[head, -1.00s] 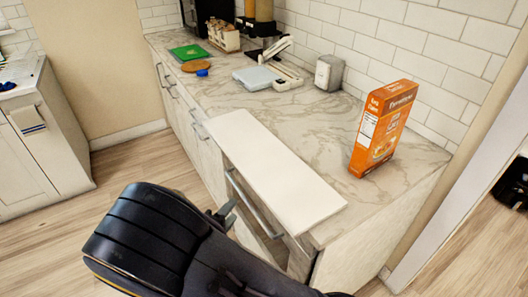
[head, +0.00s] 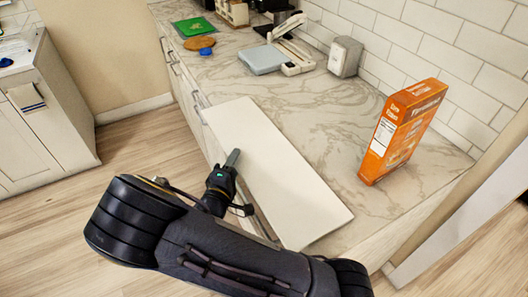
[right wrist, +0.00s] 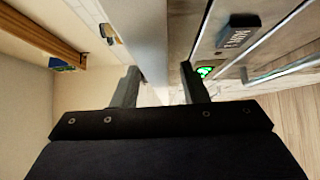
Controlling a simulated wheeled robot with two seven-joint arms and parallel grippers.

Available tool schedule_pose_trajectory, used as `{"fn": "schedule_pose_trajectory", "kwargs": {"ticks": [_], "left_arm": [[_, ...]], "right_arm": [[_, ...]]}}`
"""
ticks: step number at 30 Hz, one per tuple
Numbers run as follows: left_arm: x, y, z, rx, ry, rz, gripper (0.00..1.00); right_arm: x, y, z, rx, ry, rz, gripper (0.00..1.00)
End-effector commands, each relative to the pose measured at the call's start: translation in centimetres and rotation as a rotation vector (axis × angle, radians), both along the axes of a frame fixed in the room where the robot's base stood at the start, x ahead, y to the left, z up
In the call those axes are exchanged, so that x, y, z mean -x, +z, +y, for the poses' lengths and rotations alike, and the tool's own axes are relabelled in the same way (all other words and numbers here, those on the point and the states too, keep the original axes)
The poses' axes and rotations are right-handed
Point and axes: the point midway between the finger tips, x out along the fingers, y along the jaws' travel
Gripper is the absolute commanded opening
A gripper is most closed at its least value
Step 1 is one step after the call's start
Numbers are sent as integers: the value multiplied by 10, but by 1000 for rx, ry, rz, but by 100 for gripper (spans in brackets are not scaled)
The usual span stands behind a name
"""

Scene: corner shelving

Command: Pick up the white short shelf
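The white short shelf (head: 275,175) is a flat white board lying along the front edge of the marbled counter. My right gripper (head: 232,163) is at the board's left long edge, with one grey finger showing against that edge in the head view. In the right wrist view the two fingers (right wrist: 162,85) stand apart, with a pale board edge (right wrist: 145,40) running between and beyond them. I cannot tell whether either finger touches the board. My left gripper is in neither view.
An orange box (head: 402,130) stands upright on the counter (head: 320,120), right of the board. A grey scale-like item (head: 262,60), a metal dispenser (head: 345,56) and a green board (head: 192,27) are further back. Drawers with handles are below the counter front.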

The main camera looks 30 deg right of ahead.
Motion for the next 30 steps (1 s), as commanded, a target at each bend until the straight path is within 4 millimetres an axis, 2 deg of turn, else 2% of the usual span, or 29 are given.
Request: {"fn": "schedule_pose_trajectory", "kwargs": {"ticks": [9,19,30], "left_arm": [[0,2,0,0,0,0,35],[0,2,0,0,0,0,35],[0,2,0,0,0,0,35]], "right_arm": [[-6,-1,-6,0,1,1,40],[-5,-1,-6,0,1,1,0],[-5,-1,-6,-1,0,2,0]]}}
